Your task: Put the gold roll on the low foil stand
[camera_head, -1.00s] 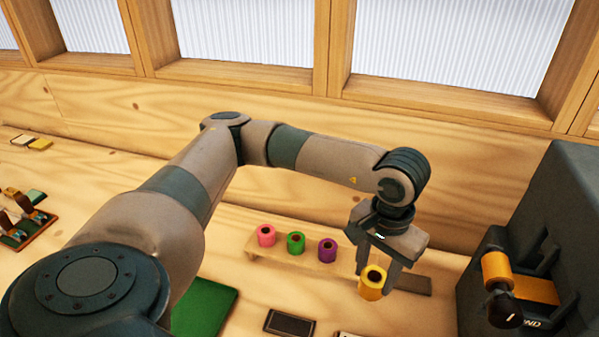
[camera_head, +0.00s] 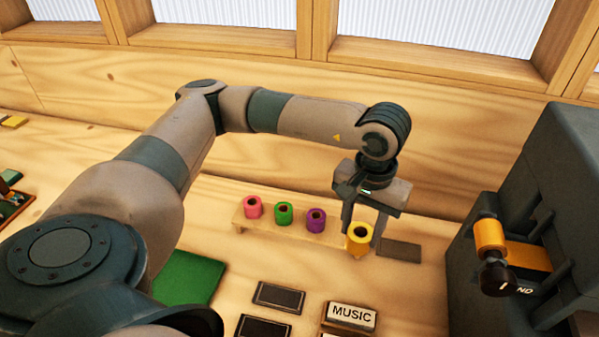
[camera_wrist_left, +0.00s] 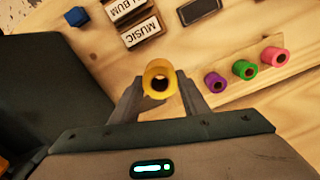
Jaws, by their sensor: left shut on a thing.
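The gold roll (camera_head: 359,238) is upright between the fingers of my left gripper (camera_head: 361,232), which is shut on it. It also shows in the left wrist view (camera_wrist_left: 160,78), with a finger on each side. The low foil stand (camera_head: 268,221) is a pale wooden strip bearing a pink roll (camera_head: 253,207), a green roll (camera_head: 284,213) and a purple roll (camera_head: 316,220). The gold roll is at the stand's right end, right of the purple roll. I cannot tell whether it touches the stand, as it hides that end. My right gripper is out of view.
A dark flat plate (camera_head: 400,251) lies right of the gold roll. A dark machine (camera_head: 515,200) with a gold cylinder (camera_head: 490,235) stands at the right. A MUSIC block (camera_head: 350,317), a dark tile (camera_head: 278,297) and a green mat (camera_head: 190,277) lie nearer.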

